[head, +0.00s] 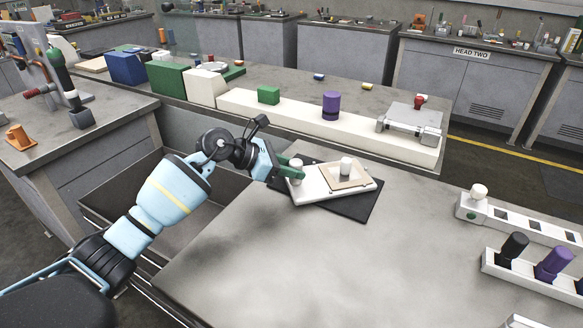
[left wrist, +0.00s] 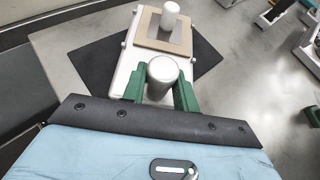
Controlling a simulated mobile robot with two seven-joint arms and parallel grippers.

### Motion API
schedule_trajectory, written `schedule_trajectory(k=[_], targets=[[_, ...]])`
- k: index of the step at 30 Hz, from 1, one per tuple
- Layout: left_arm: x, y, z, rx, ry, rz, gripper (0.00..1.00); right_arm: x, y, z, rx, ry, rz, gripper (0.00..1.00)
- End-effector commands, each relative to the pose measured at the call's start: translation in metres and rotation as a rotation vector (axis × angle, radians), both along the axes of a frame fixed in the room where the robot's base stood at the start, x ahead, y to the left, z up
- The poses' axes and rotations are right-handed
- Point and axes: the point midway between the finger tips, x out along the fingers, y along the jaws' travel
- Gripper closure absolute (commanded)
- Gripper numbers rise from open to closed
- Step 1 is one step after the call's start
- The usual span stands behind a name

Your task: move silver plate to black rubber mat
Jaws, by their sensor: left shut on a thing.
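My left gripper (head: 293,170) is shut on the near knob of a pale, whitish plate (head: 313,190). The plate has a second white knob standing on a tan square. It also shows in the left wrist view (left wrist: 131,65), where the green fingers (left wrist: 160,88) flank the round knob. The plate is over the black rubber mat (head: 355,206), which sticks out around it at an angle; I cannot tell if they touch. A silver-grey plate (head: 412,121) with a red knob sits at the right end of the white conveyor strip. My right gripper is not in view.
The long white strip (head: 365,141) behind bears a green block (head: 268,95) and a purple cylinder (head: 331,105). At right are a white socket strip (head: 520,222) and a rack (head: 530,275) with black and purple cylinders. The table's middle is clear.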

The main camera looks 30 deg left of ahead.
Motion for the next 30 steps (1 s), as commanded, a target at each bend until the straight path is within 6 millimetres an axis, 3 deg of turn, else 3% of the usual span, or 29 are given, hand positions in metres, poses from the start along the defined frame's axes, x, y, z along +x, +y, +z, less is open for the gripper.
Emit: schedule_trajectory(k=[3, 4, 8, 20, 30], targets=[[0.0, 0.0, -0.001, -0.001, -0.001, 0.0, 1.0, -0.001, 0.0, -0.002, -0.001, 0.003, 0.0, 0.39], [0.0, 0.0, -0.002, 0.0, 0.001, -0.001, 0.67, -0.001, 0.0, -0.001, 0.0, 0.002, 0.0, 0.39], [0.0, 0.0, -0.001, 0.0, 0.0, 0.0, 0.5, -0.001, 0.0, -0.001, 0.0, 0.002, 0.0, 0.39], [-0.003, 0.004, 0.002, 0.001, 0.0, 0.001, 0.49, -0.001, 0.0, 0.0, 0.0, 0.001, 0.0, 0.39], [-0.039, 0.043, 0.03, 0.006, 0.0, 0.001, 0.49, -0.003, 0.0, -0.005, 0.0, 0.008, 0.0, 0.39]])
